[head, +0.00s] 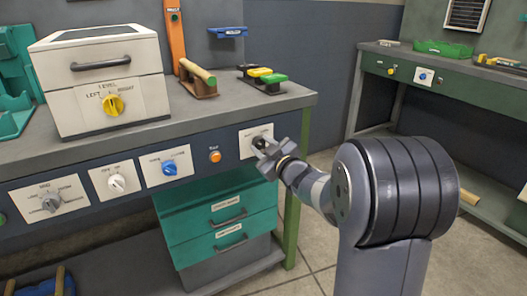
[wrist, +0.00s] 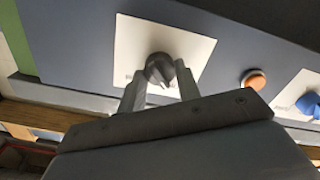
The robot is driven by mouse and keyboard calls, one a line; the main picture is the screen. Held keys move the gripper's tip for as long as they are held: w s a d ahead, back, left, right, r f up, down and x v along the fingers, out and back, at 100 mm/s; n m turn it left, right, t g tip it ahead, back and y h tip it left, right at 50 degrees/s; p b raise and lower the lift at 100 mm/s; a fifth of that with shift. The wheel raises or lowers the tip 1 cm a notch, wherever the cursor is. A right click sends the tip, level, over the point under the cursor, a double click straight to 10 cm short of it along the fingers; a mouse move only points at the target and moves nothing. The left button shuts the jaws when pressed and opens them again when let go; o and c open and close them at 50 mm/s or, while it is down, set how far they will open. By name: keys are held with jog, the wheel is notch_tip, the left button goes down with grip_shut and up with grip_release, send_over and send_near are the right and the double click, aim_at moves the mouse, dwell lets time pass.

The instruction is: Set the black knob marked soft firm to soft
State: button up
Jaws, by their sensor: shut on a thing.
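The black knob (wrist: 160,69) sits on a white label plate (wrist: 200,44) on the bench's dark front panel. My gripper (wrist: 159,88) is shut on the knob, with one finger on each side of it in the wrist view. In the head view my gripper (head: 265,147) reaches the plate (head: 247,134) at the right end of the panel and covers much of the knob. The plate's lettering is too small to read, and I cannot tell which marking the knob points at.
An orange button (head: 215,157), a blue knob (head: 169,168), a white knob (head: 117,183) and a grey knob (head: 51,203) lie along the panel to the left. Green drawers (head: 205,222) stand below. A white box with a yellow knob (head: 113,105) stands on the bench.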

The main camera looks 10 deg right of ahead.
dwell(0.4)
jog(key=o, duration=1)
jog(key=shift+s, duration=0.1)
jog(key=p+v, duration=0.2)
jog(key=v, duration=0.8)
jog(key=shift+s+d, duration=0.1)
jog(key=shift+s, duration=0.25)
jog(key=shift+w, duration=0.1)
jog(key=b+x, duration=0.2)
jog(key=x, duration=0.9)
